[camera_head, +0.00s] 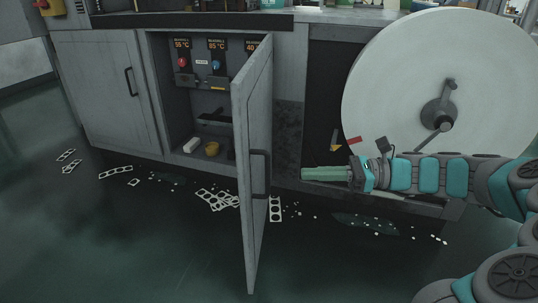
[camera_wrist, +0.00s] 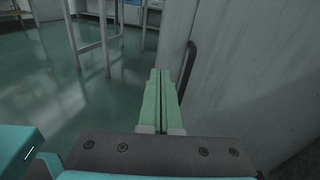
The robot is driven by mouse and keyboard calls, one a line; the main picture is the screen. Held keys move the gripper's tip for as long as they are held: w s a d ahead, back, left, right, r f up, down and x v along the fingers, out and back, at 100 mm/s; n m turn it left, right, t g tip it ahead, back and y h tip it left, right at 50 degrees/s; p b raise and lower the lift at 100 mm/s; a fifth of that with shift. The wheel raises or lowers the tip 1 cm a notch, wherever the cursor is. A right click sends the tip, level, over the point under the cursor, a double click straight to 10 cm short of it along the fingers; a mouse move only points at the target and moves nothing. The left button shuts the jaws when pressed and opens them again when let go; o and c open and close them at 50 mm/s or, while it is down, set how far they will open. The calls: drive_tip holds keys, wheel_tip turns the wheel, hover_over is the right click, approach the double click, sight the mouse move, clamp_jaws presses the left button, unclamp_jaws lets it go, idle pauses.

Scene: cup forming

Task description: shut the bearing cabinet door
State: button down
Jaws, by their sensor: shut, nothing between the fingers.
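The cabinet door (camera_head: 258,110) is a grey panel standing wide open, swung out toward the camera, with a dark bar handle (camera_head: 259,174) on its right-facing side. My gripper (camera_head: 304,174) has pale green fingers, shut and empty. It points left at the door, to the right of the handle with a visible gap. In the wrist view my shut fingers (camera_wrist: 161,72) point forward beside a grey panel (camera_wrist: 250,75), with a dark handle (camera_wrist: 188,68) just right of the fingertips. Contact with it cannot be told.
The open cabinet holds temperature displays, knobs (camera_head: 183,62), a yellow cup-like piece (camera_head: 212,148) and a white block (camera_head: 190,145). A closed door (camera_head: 100,90) stands left. A large white reel (camera_head: 400,80) is above my arm. Perforated scrap strips (camera_head: 218,199) litter the floor.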

sight(247, 164)
drive_tip(key=shift+m+t, duration=0.5)
drive_tip(key=shift+m, duration=0.1)
drive_tip(key=w+a, duration=0.1)
drive_tip(key=a, duration=0.3)
drive_tip(key=w+a, duration=0.1)
drive_tip(key=a, duration=0.2)
drive_tip(key=w+a, duration=0.1)
drive_tip(key=a, duration=0.3)
drive_tip(key=shift+w+a+r, duration=0.1)
drive_tip(key=shift+a+r, duration=0.15)
drive_tip(key=shift+a, duration=0.1)
